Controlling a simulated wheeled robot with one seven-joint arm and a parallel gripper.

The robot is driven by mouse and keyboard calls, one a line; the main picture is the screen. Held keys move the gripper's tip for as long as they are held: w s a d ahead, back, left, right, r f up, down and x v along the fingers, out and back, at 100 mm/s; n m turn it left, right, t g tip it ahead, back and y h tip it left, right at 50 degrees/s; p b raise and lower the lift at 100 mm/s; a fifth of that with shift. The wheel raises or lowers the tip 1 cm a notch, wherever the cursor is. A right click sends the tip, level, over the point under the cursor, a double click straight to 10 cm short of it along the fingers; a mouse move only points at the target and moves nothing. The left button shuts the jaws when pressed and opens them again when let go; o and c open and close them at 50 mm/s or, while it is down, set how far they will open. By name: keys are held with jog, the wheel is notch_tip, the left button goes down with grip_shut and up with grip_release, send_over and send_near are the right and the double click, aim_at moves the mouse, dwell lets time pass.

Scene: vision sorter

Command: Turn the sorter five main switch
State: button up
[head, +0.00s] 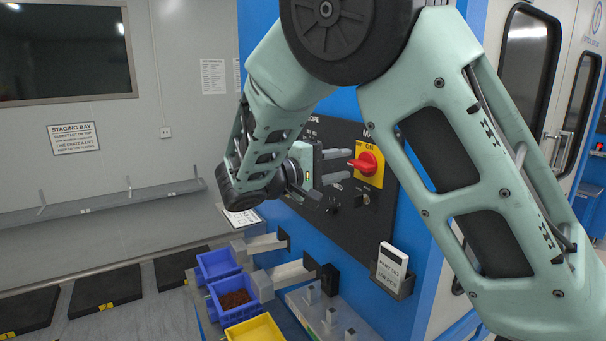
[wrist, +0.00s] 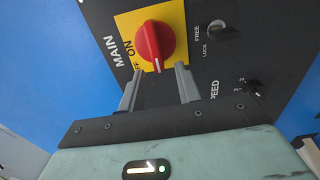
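The main switch is a red rotary knob (head: 366,162) on a yellow plate (head: 372,176) marked ON and OFF, on the sorter's black panel. In the wrist view the red knob (wrist: 154,41) shows its white mark at the lower end, close to the letters of OFF; the label MAIN is beside the plate. My gripper (head: 334,166) points at the knob from the left in the head view. In the wrist view its two fingers (wrist: 157,84) are apart, one each side below the knob, with nothing between them. They look short of the knob; contact is not visible.
A speed knob (wrist: 253,87) and a FREE/LOCK knob (wrist: 217,30) sit on the same panel near my right finger. Below are blue bins (head: 234,297), a yellow bin (head: 256,330) and a part-set card holder (head: 392,268). My arm covers part of the panel.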

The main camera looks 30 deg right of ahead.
jog(key=a+b, duration=0.6)
jog(key=a, duration=1)
jog(key=shift+s+a, duration=0.15)
jog(key=shift+s, duration=0.15)
jog(key=s+d+f+n+y+b, duration=0.1)
jog(key=s+f+n+y, duration=0.25)
jog(key=f, duration=0.35)
jog(key=s+d+f+n+y+b, duration=0.1)
jog(key=s+f+n+y+b, duration=0.2)
jog(key=f, duration=0.4)
jog(key=s+a+f+y+b, duration=0.1)
jog(key=s+a+f+y, duration=0.3)
jog(key=s, duration=0.6)
jog(key=s+a+f+y+b, duration=0.1)
jog(key=s+a+f+y, duration=0.3)
jog(key=s+f+y, duration=0.4)
jog(key=shift+s+a+f+n+g, duration=0.2)
jog(key=shift+s+f+n+g, duration=0.15)
jog(key=shift+s+f, duration=0.6)
